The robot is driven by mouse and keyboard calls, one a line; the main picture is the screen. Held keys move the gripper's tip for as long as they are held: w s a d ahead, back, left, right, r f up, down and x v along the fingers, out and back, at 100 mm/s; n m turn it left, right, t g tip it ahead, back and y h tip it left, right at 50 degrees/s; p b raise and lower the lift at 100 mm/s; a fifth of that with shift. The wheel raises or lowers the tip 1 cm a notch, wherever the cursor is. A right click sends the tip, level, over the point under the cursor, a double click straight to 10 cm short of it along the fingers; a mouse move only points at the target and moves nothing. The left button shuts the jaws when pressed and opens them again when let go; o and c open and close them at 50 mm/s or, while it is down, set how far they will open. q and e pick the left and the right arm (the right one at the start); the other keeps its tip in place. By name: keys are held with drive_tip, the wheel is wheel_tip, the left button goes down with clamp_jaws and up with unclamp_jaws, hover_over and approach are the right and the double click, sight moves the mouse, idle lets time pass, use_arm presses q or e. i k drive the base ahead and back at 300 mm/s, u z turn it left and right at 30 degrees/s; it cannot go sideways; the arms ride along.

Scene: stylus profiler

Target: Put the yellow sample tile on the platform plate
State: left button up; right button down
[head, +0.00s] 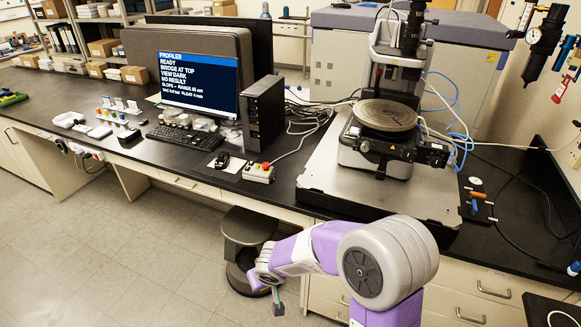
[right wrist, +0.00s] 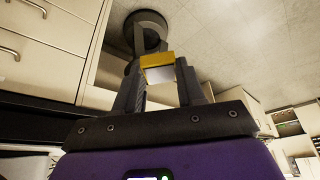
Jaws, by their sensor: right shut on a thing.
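The yellow sample tile (right wrist: 158,61) shows in the right wrist view between the fingertips of my right gripper (right wrist: 160,72), which is shut on it. Its face looks pale grey with a yellow edge. In the head view my right gripper (head: 277,296) hangs low in front of the bench, near the stool; I cannot make out the tile there. The platform plate (head: 386,115) is a round, dark grey disc on the profiler at the right of the bench, bare on top, below the measuring head. My left gripper is not in view.
A grey stool (head: 247,228) stands under the bench edge. The profiler's column (head: 398,60) rises behind the plate, with blue and white hoses at its right. A monitor (head: 198,82), computer case (head: 263,115) and button box (head: 258,173) stand left of the profiler.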

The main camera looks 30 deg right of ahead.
sight(323, 176)
drive_tip(key=z, duration=0.4)
drive_tip(key=i, duration=0.95)
drive_tip(key=z, duration=0.8)
